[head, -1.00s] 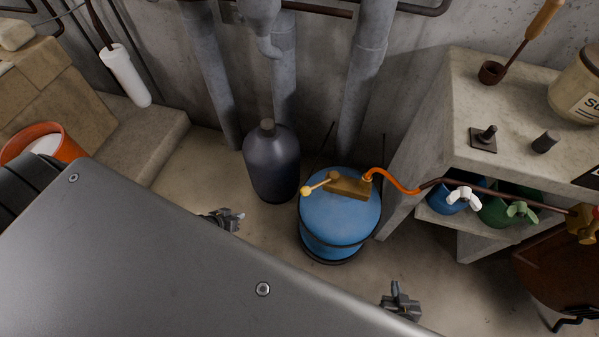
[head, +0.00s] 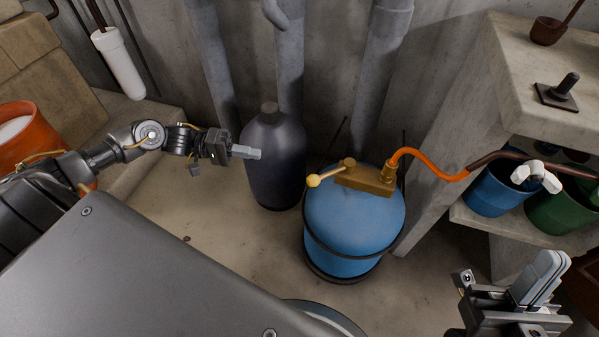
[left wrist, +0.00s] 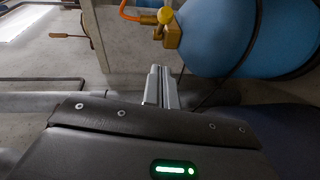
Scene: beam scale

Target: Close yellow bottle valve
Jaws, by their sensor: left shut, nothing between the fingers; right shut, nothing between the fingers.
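A blue gas bottle (head: 352,222) stands on the floor near the middle of the head view. On its top is a brass valve block (head: 366,178) with a lever ending in a yellow knob (head: 314,181) that points left. An orange hose (head: 425,168) leaves the valve to the right. In the left wrist view the bottle (left wrist: 222,40) and the yellow knob (left wrist: 165,15) show at the top. My left gripper (head: 258,153) is shut and empty, left of the knob and in front of the dark bottle. My right gripper (head: 540,280) is shut and empty at the lower right, apart from the bottle.
A dark bottle (head: 273,165) stands left of the blue one. Pipes (head: 375,85) run up the wall behind. A concrete shelf (head: 530,75) with blue and green containers (head: 497,192) is at the right. An orange bucket (head: 35,145) is at the far left.

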